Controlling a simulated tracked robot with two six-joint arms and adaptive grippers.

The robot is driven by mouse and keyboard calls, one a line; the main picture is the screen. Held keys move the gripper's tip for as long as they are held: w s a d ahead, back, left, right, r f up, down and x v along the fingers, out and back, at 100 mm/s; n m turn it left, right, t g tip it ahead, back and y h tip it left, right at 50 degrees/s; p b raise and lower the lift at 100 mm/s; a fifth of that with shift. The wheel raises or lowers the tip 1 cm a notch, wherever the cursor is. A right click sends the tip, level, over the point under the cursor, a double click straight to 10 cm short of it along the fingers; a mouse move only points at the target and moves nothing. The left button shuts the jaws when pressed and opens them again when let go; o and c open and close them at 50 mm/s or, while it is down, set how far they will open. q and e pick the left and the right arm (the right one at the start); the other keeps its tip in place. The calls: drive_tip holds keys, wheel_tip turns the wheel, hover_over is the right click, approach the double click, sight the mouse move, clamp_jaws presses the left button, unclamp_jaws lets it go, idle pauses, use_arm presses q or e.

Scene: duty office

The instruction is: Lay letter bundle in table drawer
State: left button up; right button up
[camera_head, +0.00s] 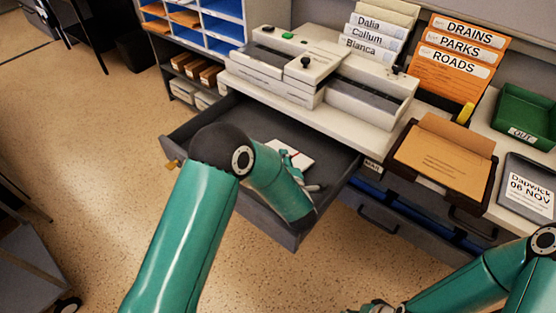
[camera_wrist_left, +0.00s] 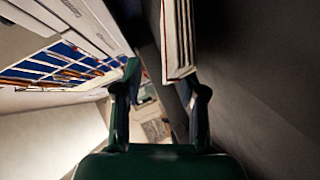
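The table drawer (camera_head: 213,108) is pulled open below the counter. The letter bundle (camera_head: 296,154), white with a dark edge, lies inside it, partly hidden by my left gripper. My left arm reaches over the drawer's front, and the left gripper (camera_head: 291,167) is low inside, beside the bundle. In the left wrist view the bundle (camera_wrist_left: 177,40) shows its layered edge, close to the tip of the right-hand finger. The fingers (camera_wrist_left: 160,84) stand apart with a gap between them; whether one touches the bundle is unclear. My right gripper (camera_head: 374,306) is partly cut off at the bottom edge.
White machines (camera_head: 285,65) stand on the counter above the drawer. A brown tray (camera_head: 399,185) with an envelope, a green OUT tray (camera_head: 525,115) and a grey date sign (camera_head: 529,187) are to the right. A closed drawer with a handle (camera_head: 380,221) sits beside the open one.

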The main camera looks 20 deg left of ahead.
use_arm(q)
wheel_tip(320, 180, up, 10)
idle(0.7)
drive_tip(key=shift+f, duration=0.1)
idle(0.4)
